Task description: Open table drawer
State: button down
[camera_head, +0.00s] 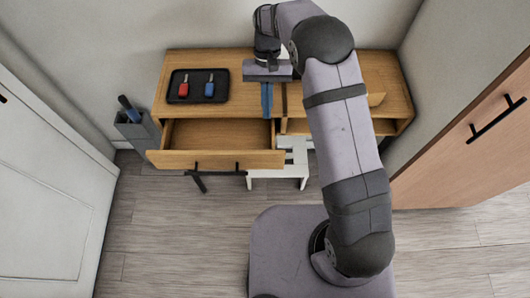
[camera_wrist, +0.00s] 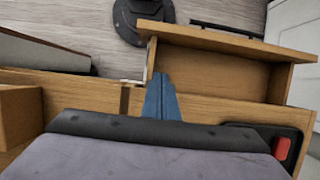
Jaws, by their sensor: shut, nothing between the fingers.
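The wooden table (camera_head: 236,60) stands against the back wall. Its left drawer (camera_head: 219,160) is pulled well out and looks empty inside. A black bar handle is on its front. In the wrist view the open drawer (camera_wrist: 225,42) is at the upper right. My gripper (camera_head: 267,114) points down at the table's front edge, just right of the drawer's inner right end. Its blue fingers (camera_wrist: 162,82) are together with nothing between them. They are near the drawer's side in the wrist view, but I cannot tell if they touch it. My arm hides part of the table's right half.
A black tray (camera_head: 198,97) with a red key (camera_head: 184,87) and a blue key (camera_head: 210,87) lies on the table's left. A white stool (camera_head: 290,168) stands below. A grey bin (camera_head: 137,128) is at left. Floor before the drawer is clear.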

jog(key=shift+w+a+f, duration=0.1)
jog(key=shift+a+f, duration=0.2)
jog(key=shift+f, duration=0.25)
jog(key=p+x, duration=0.2)
jog(key=x, duration=0.7)
jog(key=shift+s+f, duration=0.1)
jog(key=shift+s, duration=0.15)
jog(key=s+p, duration=0.2)
jog(key=shift+s+f, duration=0.15)
jog(key=shift+s, duration=0.15)
jog(key=shift+s+f+p, duration=0.15)
jog(key=shift+s+p, duration=0.15)
jog(key=shift+s, duration=0.45)
